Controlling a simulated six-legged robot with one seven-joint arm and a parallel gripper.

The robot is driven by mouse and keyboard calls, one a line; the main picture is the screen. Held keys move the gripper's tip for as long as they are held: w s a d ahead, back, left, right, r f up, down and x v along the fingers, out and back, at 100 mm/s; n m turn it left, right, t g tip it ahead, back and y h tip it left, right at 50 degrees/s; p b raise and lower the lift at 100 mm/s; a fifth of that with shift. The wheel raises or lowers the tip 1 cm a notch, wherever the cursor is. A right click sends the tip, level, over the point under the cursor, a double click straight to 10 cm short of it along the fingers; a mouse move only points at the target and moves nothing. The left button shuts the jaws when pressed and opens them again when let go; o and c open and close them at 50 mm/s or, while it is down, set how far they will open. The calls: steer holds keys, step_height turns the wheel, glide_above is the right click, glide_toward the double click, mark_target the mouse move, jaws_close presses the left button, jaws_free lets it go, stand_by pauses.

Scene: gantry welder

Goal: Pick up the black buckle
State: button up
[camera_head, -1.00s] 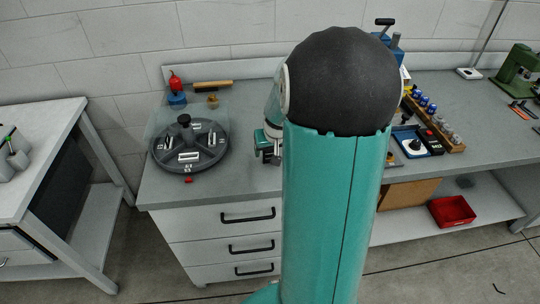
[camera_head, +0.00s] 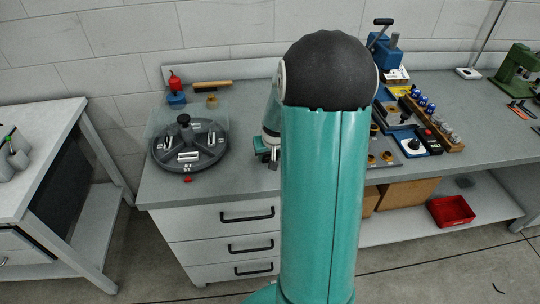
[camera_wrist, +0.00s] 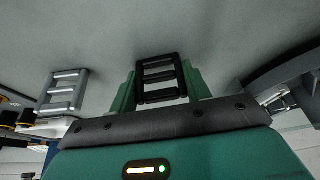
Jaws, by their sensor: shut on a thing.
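A black buckle (camera_wrist: 160,80), a ladder-shaped frame with cross bars, sits between the green fingers of my gripper (camera_wrist: 160,86) in the wrist view. The gripper is shut on it. Grey bench surface shows behind it; I cannot tell whether the buckle still touches the bench. In the head view my gripper (camera_head: 266,152) shows just left of my arm, over the grey workbench (camera_head: 235,188). The buckle cannot be made out there. A similar silver-grey buckle (camera_wrist: 63,92) lies to the left in the wrist view.
A round dark sorting tray (camera_head: 212,157) with compartments stands left of my gripper. A small red piece (camera_head: 188,180) lies before it. A wooden-handled brush (camera_head: 212,85) lies behind. Right of my arm are a wooden rack (camera_head: 440,128) and a blue press (camera_head: 386,52).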

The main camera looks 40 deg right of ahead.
steer(key=shift+r, duration=0.55)
step_height(320, 180, up, 2)
steer(key=shift+r, duration=0.15)
steer(key=s+a+r, duration=0.1)
steer(key=a+r, duration=0.8)
steer(key=a, duration=0.5)
steer(key=shift+s+r, duration=0.3)
steer(key=shift+s, duration=0.1)
steer(key=shift+w, duration=0.1)
